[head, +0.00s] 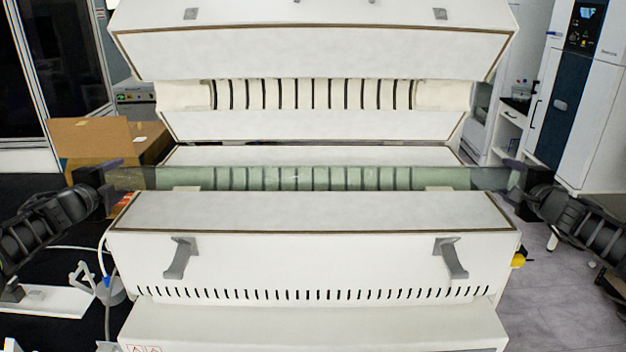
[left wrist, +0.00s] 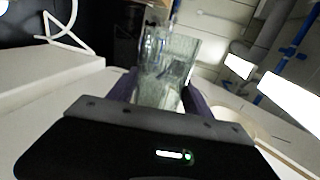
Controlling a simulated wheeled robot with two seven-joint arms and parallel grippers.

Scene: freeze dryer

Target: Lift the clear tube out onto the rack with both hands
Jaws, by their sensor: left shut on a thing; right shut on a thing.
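The clear tube (head: 310,178) is a long, pale green, see-through cylinder lying level across the open white furnace-like machine (head: 310,215) in the head view. My left gripper (head: 110,180) is shut on its left end, and my right gripper (head: 512,178) is shut on its right end. In the left wrist view the tube (left wrist: 168,65) runs away from between the fingers of my left gripper (left wrist: 160,92). Slotted heating walls show through the glass. I cannot tell how far the tube is above the lower trough. Part of a white stand (head: 50,300), possibly the rack, shows at lower left.
The machine's raised lid (head: 310,55) hangs open above and behind the tube. Two grey latches (head: 180,258) (head: 451,258) stick out in front. A cardboard box (head: 105,140) stands behind left, and a tall cabinet (head: 575,100) at right.

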